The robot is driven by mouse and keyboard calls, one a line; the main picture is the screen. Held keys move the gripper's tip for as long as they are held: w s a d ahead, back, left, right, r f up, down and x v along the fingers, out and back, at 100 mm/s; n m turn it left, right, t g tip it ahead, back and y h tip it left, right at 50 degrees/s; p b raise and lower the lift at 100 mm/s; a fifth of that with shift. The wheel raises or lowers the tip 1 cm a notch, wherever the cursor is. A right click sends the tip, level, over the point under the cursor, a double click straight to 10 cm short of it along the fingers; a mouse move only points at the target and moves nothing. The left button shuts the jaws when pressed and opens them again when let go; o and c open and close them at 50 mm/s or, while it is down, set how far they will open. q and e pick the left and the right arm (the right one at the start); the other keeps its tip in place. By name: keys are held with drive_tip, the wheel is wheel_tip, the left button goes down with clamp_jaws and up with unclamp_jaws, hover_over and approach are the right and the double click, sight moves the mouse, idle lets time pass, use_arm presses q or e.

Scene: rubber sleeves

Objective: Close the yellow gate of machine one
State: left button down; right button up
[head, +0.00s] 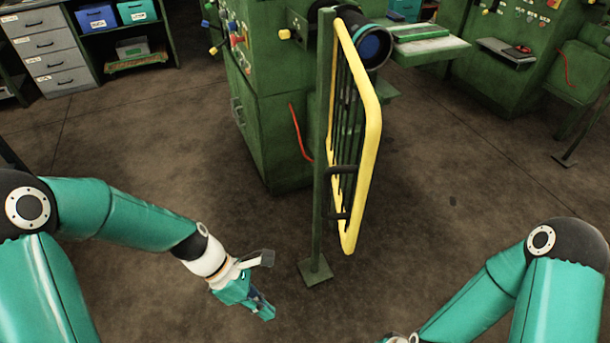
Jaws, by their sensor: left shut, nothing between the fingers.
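The yellow gate (371,160) stands in the middle of the head view, a yellow tube frame with dark bars. It is seen at a steep angle beside a green post (319,180) with a square foot on the floor. The gate stands open, swung out from the green machine (275,110) toward me. My left gripper (264,308) is shut and empty, low over the floor, to the left of the post foot and apart from the gate. My right gripper is below the lower edge; only its arm and wrist show.
A round dark-mouthed part (371,46) of the machine sits behind the gate's top. A red hose (299,131) hangs on the machine's side. A drawer cabinet (48,50) and shelf stand at back left, another green machine (510,50) at back right. The floor around the gate is clear.

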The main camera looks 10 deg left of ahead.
use_arm(q)
drive_tip(key=w+a+r+n+t+p, duration=0.1)
drive_tip(key=w+r+t+p, duration=0.15)
drive_tip(key=r, duration=0.85)
drive_tip(key=w+a+r+t+h+p, duration=0.1)
drive_tip(key=w+r+p, duration=0.15)
drive_tip(key=r, duration=0.85)
drive_tip(key=w+a+r+n+t+p, duration=0.15)
drive_tip(key=r+p, duration=0.25)
drive_tip(key=r, duration=0.6)
drive_tip(key=w+d+f, duration=0.3)
drive_tip(key=d+f, duration=0.4)
drive_tip(key=d, duration=0.4)
drive_tip(key=shift+w+m+b, duration=0.3)
drive_tip(key=shift+m+b, duration=0.05)
drive_tip(key=shift+m, duration=0.1)
use_arm(e)
wheel_tip(320, 180, up, 10)
drive_tip(key=shift+r, duration=0.15)
use_arm(q)
drive_tip(key=shift+d+t, duration=0.15)
drive_tip(key=shift+t, duration=0.15)
use_arm(e)
drive_tip(key=shift+s, duration=0.15)
